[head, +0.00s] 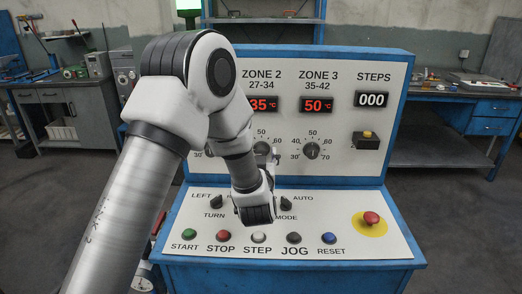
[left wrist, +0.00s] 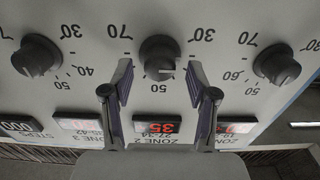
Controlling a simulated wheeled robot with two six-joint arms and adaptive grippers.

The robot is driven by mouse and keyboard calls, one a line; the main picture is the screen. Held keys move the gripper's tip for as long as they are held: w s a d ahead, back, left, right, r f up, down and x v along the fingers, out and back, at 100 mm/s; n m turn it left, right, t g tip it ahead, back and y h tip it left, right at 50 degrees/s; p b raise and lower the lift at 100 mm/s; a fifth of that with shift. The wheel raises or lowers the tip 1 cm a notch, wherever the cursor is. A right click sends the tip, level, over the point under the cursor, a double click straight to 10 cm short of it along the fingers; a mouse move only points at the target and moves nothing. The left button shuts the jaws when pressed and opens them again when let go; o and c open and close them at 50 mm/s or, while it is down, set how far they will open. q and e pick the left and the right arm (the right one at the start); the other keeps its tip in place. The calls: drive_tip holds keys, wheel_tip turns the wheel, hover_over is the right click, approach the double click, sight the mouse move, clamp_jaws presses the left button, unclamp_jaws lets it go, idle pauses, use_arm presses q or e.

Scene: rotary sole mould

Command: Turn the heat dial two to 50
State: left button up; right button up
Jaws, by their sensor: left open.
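The zone 2 heat dial (left wrist: 160,56) is a round black knob, seen upside down in the left wrist view. Its lower edge, with a pale mark, faces roughly the 50; the exact setting is hard to read. My left gripper (left wrist: 159,68) is open, with one finger on each side of this dial; I cannot tell whether they touch it. In the head view, the gripper (head: 264,156) is in front of the zone 2 dial, which it mostly hides. The zone 2 display (head: 262,104) reads 35 °C. My right gripper is not in view.
The zone 3 dial (head: 311,150) is close by on the right, under a display (head: 316,104) reading 50 °C. My arm covers the zone 1 area. Below lie a sloped desk with buttons, mode switch (head: 286,203) and red emergency button (head: 371,218).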

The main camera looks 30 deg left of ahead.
use_arm(q)
drive_tip(key=shift+x, duration=0.8)
drive_tip(key=shift+s+d+f, duration=0.1)
clamp_jaws()
drive_tip(key=shift+m, duration=0.4)
drive_tip(key=m+p, duration=0.2)
drive_tip(key=m, duration=0.1)
drive_tip(key=shift+d, duration=0.1)
drive_tip(key=m+p, duration=0.2)
drive_tip(key=m, duration=0.3)
drive_tip(key=m+p, duration=0.2)
drive_tip(key=m, duration=0.2)
drive_tip(key=shift+d+m, duration=0.1)
drive_tip(key=shift+m, duration=0.2)
drive_tip(key=shift+m+p, duration=1.15)
drive_tip(key=shift+m, duration=1.05)
drive_tip(key=shift+f, duration=0.1)
